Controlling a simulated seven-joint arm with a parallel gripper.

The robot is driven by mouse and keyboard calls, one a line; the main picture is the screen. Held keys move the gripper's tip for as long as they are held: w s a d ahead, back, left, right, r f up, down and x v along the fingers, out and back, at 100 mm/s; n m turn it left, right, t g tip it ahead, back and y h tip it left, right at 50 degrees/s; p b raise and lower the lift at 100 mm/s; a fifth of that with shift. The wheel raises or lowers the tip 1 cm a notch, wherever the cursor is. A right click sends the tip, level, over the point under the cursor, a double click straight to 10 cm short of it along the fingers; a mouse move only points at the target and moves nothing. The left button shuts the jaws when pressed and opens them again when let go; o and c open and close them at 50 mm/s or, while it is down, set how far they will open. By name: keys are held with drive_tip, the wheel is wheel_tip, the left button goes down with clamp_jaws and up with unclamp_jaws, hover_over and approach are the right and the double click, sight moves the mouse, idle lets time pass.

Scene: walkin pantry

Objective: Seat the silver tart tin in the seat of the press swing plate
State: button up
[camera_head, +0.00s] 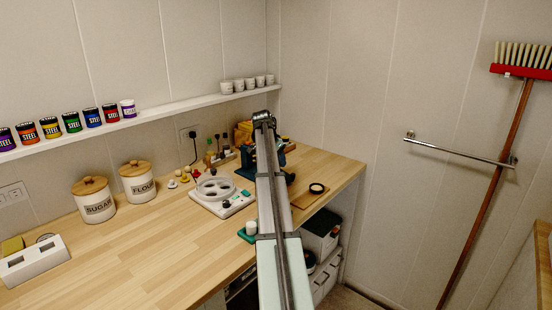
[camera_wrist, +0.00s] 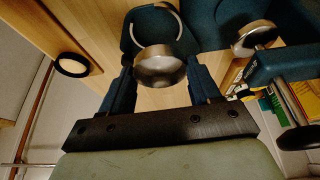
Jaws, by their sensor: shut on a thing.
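In the wrist view my gripper (camera_wrist: 162,82) is shut on the silver tart tin (camera_wrist: 160,68), a shiny round cup held between its two dark blue fingers. Just past the tin lies the dark blue swing plate (camera_wrist: 132,38), with a pale curved rim of its seat (camera_wrist: 181,22) showing. The tin overlaps the near part of the seat in this view; I cannot tell whether it touches. The blue press (camera_wrist: 285,64) with a silver round head (camera_wrist: 253,38) stands at the right. In the head view my arm hides the tin and most of the press (camera_head: 281,158).
Sugar (camera_head: 94,203) and flour (camera_head: 138,185) canisters stand further left.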

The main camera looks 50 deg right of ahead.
drive_tip(key=shift+f, duration=2.45)
drive_tip(key=shift+f, duration=0.35)
idle(0.4)
drive_tip(key=o, duration=1.1)
drive_tip(key=shift+o, duration=0.2)
drive_tip(key=shift+o, duration=0.6)
drive_tip(key=shift+r, duration=0.1)
drive_tip(key=shift+r, duration=3.4)
